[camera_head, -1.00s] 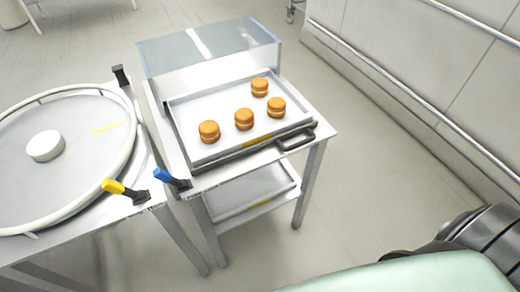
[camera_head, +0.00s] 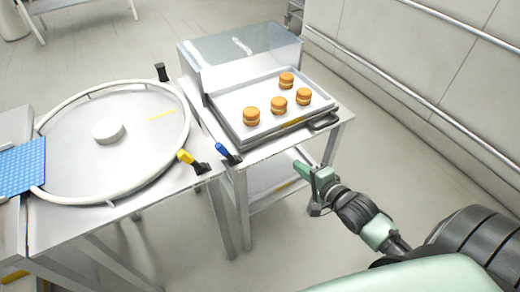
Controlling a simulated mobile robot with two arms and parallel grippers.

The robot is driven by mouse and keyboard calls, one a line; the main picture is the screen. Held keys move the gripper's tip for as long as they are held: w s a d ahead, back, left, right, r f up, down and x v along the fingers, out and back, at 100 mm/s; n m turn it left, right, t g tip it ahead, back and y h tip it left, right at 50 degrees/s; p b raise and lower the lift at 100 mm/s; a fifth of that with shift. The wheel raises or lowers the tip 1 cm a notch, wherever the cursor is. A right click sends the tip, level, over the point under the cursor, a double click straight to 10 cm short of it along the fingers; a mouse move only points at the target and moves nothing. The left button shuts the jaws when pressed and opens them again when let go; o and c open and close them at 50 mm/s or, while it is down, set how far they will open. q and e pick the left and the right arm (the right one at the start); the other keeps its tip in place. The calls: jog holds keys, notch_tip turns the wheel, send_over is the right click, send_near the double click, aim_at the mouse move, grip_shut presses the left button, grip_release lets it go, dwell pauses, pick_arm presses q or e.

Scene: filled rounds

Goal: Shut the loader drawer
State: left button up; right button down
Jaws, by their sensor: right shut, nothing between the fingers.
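The loader drawer (camera_head: 243,137) is a shallow metal tray with a raised rim. It stands out in front of the grey metal loader housing (camera_head: 240,72) on a small steel table. A dark loop handle (camera_head: 323,122) sits on its front edge, toward the right. Several orange-brown filled rounds (camera_head: 278,102) stand upright on the drawer. My right gripper (camera_head: 303,172) is shut and empty, in front of and below the handle, apart from it. My left gripper is not in view.
A round turntable (camera_head: 80,165) with a pale rim and a white puck (camera_head: 108,130) stands to the left. A yellow-handled lever (camera_head: 188,158) and a blue-handled lever (camera_head: 225,151) stick out at the table fronts. A railed wall (camera_head: 430,80) runs along the right; floor between is clear.

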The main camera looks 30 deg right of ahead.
jog(key=r, duration=0.2)
send_near(269, 138)
jog(key=shift+m, duration=0.3)
jog(key=p+x, duration=0.1)
jog(key=x, duration=0.5)
jog(key=shift+w+a+f+p, duration=0.1)
jog(key=shift+w+p, duration=0.2)
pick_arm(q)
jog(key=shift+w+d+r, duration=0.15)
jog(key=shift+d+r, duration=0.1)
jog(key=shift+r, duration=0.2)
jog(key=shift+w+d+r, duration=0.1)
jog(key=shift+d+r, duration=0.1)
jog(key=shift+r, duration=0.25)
